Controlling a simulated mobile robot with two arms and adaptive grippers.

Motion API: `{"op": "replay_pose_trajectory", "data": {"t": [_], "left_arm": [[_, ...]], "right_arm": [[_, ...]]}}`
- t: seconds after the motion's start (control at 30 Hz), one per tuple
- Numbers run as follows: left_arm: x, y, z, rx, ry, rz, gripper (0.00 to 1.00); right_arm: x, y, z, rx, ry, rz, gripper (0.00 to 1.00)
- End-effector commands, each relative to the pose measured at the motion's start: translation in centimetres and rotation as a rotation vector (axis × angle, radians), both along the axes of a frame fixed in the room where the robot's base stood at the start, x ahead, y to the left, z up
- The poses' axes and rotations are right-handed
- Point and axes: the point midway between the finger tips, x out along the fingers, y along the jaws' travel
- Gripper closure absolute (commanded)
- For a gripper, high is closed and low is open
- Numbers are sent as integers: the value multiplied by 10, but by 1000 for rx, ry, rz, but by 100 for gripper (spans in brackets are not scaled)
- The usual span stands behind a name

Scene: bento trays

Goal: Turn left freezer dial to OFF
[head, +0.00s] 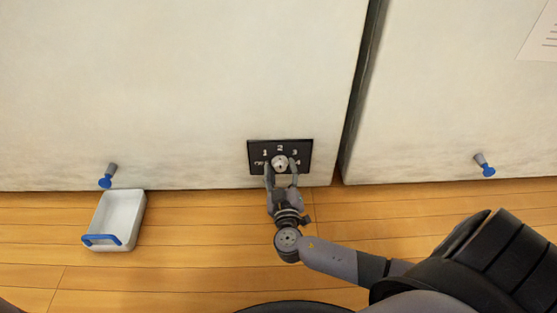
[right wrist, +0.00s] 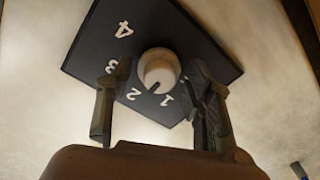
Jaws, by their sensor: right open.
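The left freezer's dial (head: 280,162) is a small pale round knob on a black plate (head: 307,146) low on the freezer front. The plate carries white numbers 1 to 4; a label at its lower left is partly hidden and hard to read. In the right wrist view the knob (right wrist: 159,68) has a dark mark toward the 1 and 2 side. My right gripper (head: 281,171) is open, its fingers on either side of the knob; in the right wrist view (right wrist: 155,90) gaps show between fingers and knob. My left gripper is out of view.
The left freezer (head: 180,80) and right freezer (head: 450,100) stand side by side with a dark gap between them. A white tray with a blue handle (head: 121,215) lies on the wooden floor at left. Grey-and-blue fittings (head: 108,174) (head: 484,164) stick out from both fronts.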

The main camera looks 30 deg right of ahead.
Motion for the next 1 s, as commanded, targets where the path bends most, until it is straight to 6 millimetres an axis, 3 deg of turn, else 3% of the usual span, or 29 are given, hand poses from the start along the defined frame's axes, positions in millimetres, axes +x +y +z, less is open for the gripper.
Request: {"op": "replay_pose_trajectory", "data": {"t": [0.3,1.0], "left_arm": [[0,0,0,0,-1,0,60],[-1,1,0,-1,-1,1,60]], "right_arm": [[-1,0,0,0,0,0,53],[1,1,0,1,0,3,96]]}}
